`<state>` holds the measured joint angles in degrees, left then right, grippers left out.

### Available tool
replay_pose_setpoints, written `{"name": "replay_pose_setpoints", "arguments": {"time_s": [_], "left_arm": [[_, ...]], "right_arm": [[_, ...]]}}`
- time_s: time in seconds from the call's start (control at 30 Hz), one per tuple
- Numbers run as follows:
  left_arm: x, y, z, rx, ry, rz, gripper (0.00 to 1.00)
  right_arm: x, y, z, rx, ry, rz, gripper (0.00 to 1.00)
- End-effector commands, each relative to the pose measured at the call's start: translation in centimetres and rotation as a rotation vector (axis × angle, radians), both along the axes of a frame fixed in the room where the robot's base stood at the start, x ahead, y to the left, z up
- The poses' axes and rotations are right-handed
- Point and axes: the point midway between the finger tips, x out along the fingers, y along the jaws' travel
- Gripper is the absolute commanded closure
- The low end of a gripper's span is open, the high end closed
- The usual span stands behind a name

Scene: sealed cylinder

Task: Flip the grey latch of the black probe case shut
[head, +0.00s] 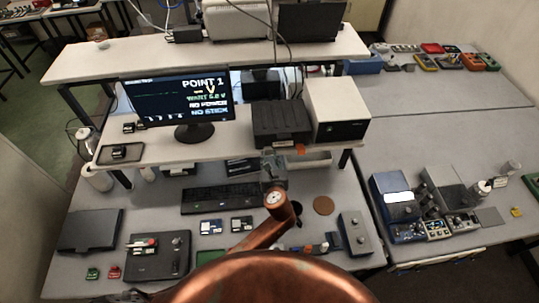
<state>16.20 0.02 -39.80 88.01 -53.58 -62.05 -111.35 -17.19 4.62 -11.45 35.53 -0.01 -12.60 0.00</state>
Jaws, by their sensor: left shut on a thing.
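The black probe case (282,122) stands on the raised shelf, right of the monitor, and its lid looks down. My left gripper (268,157) is at the lower left of the case's front, by the shelf's front edge, with my copper arm below it. It is shut, apparently on the grey latch, but the fingers and latch are too small and overlapped to make out clearly. The latch's exact angle is hidden. A small orange piece (300,149) shows below the case's front, right of the gripper. My right gripper is not in view.
A white instrument box (336,106) stands close on the case's right. The monitor (178,99) is on its left. An upper shelf (210,50) is behind.

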Motion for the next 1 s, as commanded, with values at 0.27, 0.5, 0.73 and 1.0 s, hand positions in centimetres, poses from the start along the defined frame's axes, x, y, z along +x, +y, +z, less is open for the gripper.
{"name": "replay_pose_setpoints", "arguments": {"time_s": [0.27, 0.5, 0.73, 1.0], "left_arm": [[1.1, -0.1, 2.3, -0.055, 0.251, -0.005, 1.00], [2.3, 0.3, 3.5, -0.094, 0.474, -0.002, 1.00], [3.5, 0.6, 4.2, -0.130, 0.666, -0.001, 1.00], [4.4, 0.9, 4.6, -0.163, 0.825, 0.000, 1.00]], "right_arm": [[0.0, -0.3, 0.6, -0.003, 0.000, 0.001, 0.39], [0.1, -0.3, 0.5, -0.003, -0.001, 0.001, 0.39], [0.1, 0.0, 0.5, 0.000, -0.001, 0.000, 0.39], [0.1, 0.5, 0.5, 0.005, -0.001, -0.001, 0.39]]}}
